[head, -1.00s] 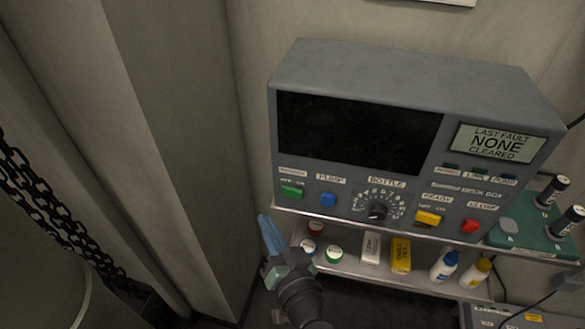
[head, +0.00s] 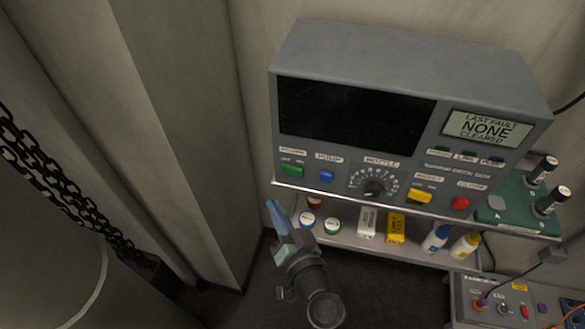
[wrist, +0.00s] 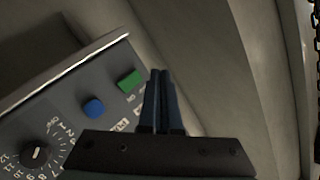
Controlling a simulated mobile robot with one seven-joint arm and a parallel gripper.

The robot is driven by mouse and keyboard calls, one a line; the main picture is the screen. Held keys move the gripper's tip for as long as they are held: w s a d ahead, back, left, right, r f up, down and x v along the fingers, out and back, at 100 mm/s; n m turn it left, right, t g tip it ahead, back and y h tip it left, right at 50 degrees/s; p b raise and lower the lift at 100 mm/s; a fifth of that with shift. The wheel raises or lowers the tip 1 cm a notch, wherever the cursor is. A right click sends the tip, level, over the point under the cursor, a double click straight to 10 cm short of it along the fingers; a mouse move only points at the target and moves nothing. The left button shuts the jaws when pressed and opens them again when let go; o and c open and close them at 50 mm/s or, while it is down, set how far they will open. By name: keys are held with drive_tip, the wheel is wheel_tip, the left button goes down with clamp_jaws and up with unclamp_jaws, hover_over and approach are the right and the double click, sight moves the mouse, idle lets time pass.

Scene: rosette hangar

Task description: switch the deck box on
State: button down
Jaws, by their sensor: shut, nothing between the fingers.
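The deck box (head: 400,45) is a grey console on a metal shelf, with a large dark screen (head: 350,118) and a small display (head: 487,129) reading "LAST FAULT NONE CLEARED". Its front carries a green rocker switch (head: 291,170) at the left, a blue button (head: 327,177), a numbered dial (head: 374,188), a yellow rocker (head: 419,196) and a red button (head: 460,203). The green switch also shows in the wrist view (wrist: 130,81), left of the fingertips. My gripper (head: 272,204) is shut and empty, below the green switch in the head view and apart from the box.
The shelf under the box (head: 345,238) holds red and green capped jars, small cartons and bottles. A green tray with black-topped cylinders (head: 520,205) stands at right. Another panel (head: 505,295) sits lower right. A chain (head: 60,205) hangs at left by the wall folds.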

sight(287, 169)
drive_tip(key=w+d+b, duration=0.1)
drive_tip(key=w+d, duration=0.2)
drive_tip(key=w, duration=0.3)
drive_tip(key=shift+w, duration=0.15)
idle(1.9)
drive_tip(key=shift+w+d+b, duration=0.2)
drive_tip(key=shift+w+b, duration=0.05)
drive_tip(key=shift+b, duration=0.3)
drive_tip(key=shift+w, duration=0.1)
drive_tip(key=shift+w+d+r+b, duration=0.3)
drive_tip(key=shift+d+r+b, duration=0.05)
drive_tip(key=shift+r+b, duration=0.2)
idle(0.7)
drive_tip(key=shift+s+a+f, duration=0.15)
drive_tip(key=shift+f, duration=0.05)
idle(0.4)
